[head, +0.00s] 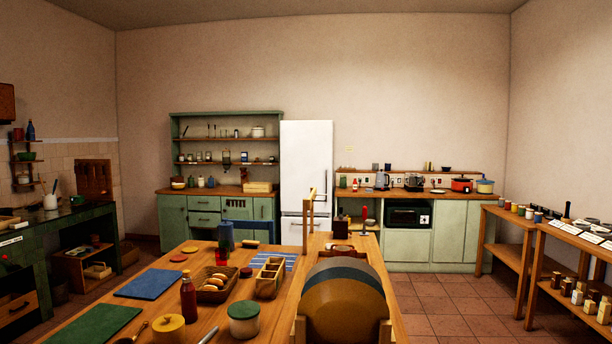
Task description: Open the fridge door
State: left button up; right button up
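The fridge (305,165) is tall and white and stands against the back wall, between the green hutch and the kitchen counter. Its upper door is shut. A dark upright handle (326,184) shows near that door's right edge. A lower door or drawer front (297,231) is partly hidden behind things on the wooden table. Neither of my grippers shows in the head view.
A long wooden table (262,325) fills the foreground, with a large barrel-like drum (345,305), a basket (217,284) and a bottle (188,298) on it. Tiled floor (455,305) is open to the right, before the wooden shelves (510,252). A green hutch (205,213) adjoins the fridge's left.

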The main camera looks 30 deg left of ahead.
aim_at(306, 145)
jog(key=i+l+z, duration=0.4)
jog(key=i+z, duration=0.2)
jog(key=i+l+z, duration=0.15)
jog(key=i+z, duration=0.2)
jog(key=i, duration=0.8)
jog(key=i+j+u, duration=0.1)
jog(key=i+u, duration=0.7)
jog(key=i+l+u, duration=0.25)
jog(key=i+u, duration=0.15)
jog(key=i+l+u, duration=0.1)
jog(key=i+u, duration=0.35)
jog(key=i, duration=3.9)
